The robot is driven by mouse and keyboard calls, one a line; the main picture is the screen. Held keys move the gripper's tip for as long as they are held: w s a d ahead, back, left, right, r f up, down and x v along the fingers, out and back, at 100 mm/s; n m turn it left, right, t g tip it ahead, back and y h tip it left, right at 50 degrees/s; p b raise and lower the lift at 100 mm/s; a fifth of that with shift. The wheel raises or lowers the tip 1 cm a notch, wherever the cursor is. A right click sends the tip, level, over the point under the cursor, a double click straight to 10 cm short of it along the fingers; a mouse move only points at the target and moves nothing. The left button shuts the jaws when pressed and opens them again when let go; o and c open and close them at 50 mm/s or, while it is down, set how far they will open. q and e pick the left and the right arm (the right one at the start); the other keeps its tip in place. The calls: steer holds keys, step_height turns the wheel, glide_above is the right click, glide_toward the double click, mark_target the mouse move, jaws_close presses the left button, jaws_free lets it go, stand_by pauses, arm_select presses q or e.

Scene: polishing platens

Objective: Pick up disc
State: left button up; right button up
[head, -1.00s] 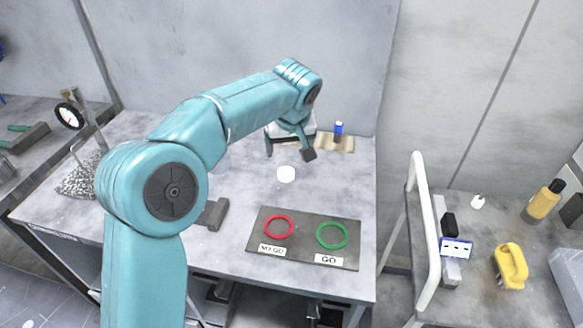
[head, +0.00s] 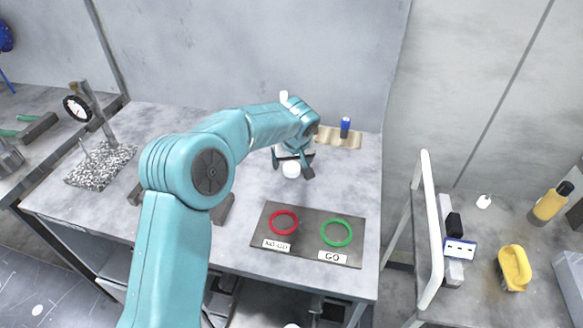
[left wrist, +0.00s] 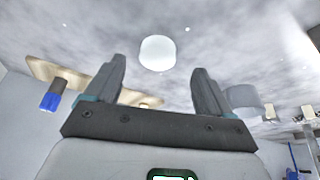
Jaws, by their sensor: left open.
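A white disc (head: 291,170) lies on the grey table, behind the dark board. My left gripper (head: 293,172) is open, with its two dark fingers spread on either side of the disc in the head view. In the left wrist view the disc (left wrist: 157,52) shows beyond and between the open fingertips (left wrist: 160,72), apart from both. I cannot tell the gripper's exact height above the table. My right gripper is not in view.
A dark board (head: 303,258) with a red NO-GO ring (head: 284,232) and a green GO ring (head: 336,246) lies at the front. A blue-capped item (head: 345,127) stands on a wooden piece at the back. A dial gauge stand (head: 95,120) is at left.

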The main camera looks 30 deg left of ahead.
arm_select(q)
steer(key=x, duration=0.2)
steer(key=p+x, duration=0.1)
steer(key=x, duration=0.1)
steer(key=shift+w, duration=0.3)
steer(key=shift+s, duration=0.1)
steer(key=c, duration=1.2)
steer(key=shift+r, duration=0.5)
step_height(320, 180, up, 9)
step_height(320, 180, up, 10)
steer(key=p, duration=0.1)
glide_above(292, 166)
steer(key=shift+s+d, duration=0.25)
steer(key=shift+s, duration=0.2)
